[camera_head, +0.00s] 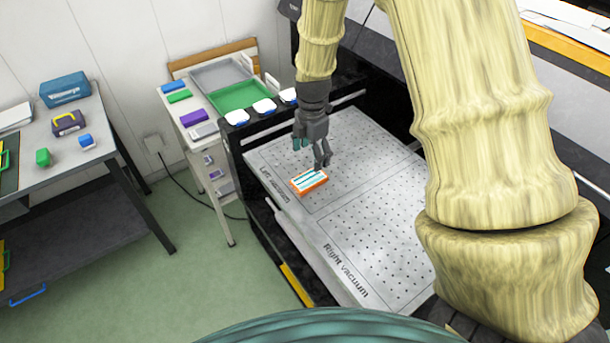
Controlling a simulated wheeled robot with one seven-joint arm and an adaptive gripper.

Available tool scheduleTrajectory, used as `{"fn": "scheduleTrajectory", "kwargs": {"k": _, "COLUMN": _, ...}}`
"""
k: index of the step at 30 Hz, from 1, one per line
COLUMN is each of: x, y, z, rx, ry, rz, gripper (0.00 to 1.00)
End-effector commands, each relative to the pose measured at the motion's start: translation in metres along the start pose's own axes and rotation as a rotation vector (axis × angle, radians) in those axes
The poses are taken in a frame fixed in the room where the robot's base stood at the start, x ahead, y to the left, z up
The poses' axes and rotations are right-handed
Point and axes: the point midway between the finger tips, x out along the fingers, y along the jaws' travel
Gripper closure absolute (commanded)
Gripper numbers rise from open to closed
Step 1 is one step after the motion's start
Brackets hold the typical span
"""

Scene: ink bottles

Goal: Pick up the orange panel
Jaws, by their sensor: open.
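The orange panel (309,181) is a small flat block with an orange edge and a white and teal striped top. It lies on the perforated grey vacuum bed, near the "Left vacuum" lettering. My gripper (312,156) is dark grey and points down just above and behind the panel, with its fingers apart and nothing visible between them. One fingertip is close to the panel's far edge; I cannot tell whether they touch.
The vacuum bed (376,232) is otherwise bare. Several white-topped knobs line its black left frame. A cart with a grey tray (219,75) and a green tray (240,95) stands to the left. A table with a blue box (65,89) is at far left.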

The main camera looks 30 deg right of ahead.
Motion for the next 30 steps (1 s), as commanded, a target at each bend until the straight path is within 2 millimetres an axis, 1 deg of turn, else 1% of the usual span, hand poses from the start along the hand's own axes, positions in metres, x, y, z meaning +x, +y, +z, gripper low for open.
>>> {"fn": "scheduleTrajectory", "kwargs": {"k": 6, "x": 0.023, "y": -0.001, "z": 0.001, "rx": 0.001, "ry": 0.000, "rz": -0.002, "gripper": 0.21}}
{"fn": "scheduleTrajectory", "kwargs": {"k": 12, "x": 0.041, "y": 0.000, "z": 0.000, "rx": 0.000, "ry": 0.000, "rz": -0.001, "gripper": 0.21}}
{"fn": "scheduleTrajectory", "kwargs": {"k": 23, "x": 0.054, "y": 0.003, "z": -0.003, "rx": -0.003, "ry": 0.000, "rz": -0.001, "gripper": 0.21}}
{"fn": "scheduleTrajectory", "kwargs": {"k": 30, "x": 0.072, "y": 0.006, "z": -0.005, "rx": -0.004, "ry": 0.000, "rz": -0.001, "gripper": 0.21}}
